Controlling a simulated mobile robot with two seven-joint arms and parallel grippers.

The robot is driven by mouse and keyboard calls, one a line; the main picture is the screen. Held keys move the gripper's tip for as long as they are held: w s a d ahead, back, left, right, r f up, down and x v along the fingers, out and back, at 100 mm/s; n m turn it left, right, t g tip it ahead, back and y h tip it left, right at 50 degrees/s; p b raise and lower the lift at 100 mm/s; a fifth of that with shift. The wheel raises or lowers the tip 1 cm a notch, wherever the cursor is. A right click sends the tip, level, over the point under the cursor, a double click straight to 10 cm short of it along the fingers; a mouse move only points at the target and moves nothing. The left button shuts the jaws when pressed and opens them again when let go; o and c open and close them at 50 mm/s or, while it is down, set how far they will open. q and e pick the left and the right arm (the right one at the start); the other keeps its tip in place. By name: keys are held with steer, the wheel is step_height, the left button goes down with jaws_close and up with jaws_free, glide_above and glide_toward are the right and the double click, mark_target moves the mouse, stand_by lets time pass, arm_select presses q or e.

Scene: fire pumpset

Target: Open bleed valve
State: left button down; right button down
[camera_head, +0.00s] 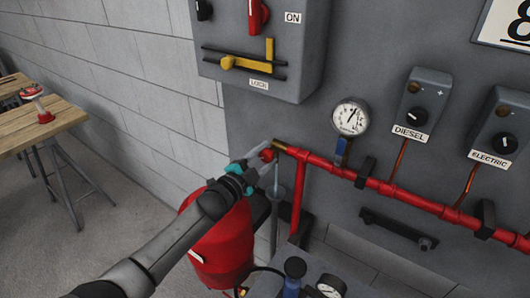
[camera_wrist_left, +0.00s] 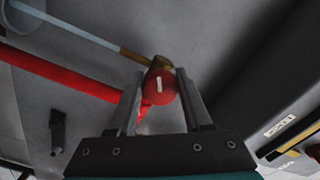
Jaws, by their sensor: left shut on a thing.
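The bleed valve's red knob (camera_head: 267,156) sits at the brass left end (camera_head: 280,144) of the red pipe (camera_head: 345,172) on the grey panel. My left gripper (camera_head: 262,155) reaches it from the lower left and is shut on the knob. In the left wrist view the red knob (camera_wrist_left: 163,86), with a small white mark, lies between the two fingers of the left gripper (camera_wrist_left: 161,78). The brass fitting (camera_wrist_left: 133,57) shows behind it. My right gripper is in neither view.
A pressure gauge (camera_head: 350,117) with a blue-handled valve (camera_head: 342,147) stands to the right. A grey lock box (camera_head: 265,90) hangs above. A red tank (camera_head: 226,245) stands below my left arm. A wooden table (camera_head: 50,118) is at far left.

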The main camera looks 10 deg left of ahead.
arm_select(q)
steer(key=n+p, duration=0.1)
steer(key=n, duration=0.5)
steer(key=shift+f, duration=0.1)
steer(key=shift+d, duration=0.1)
stand_by(0.5)
steer(key=shift+c, duration=1.8)
jaws_free()
steer(key=shift+s, duration=0.1)
steer(key=p+v, duration=0.1)
steer(key=v, duration=1.4)
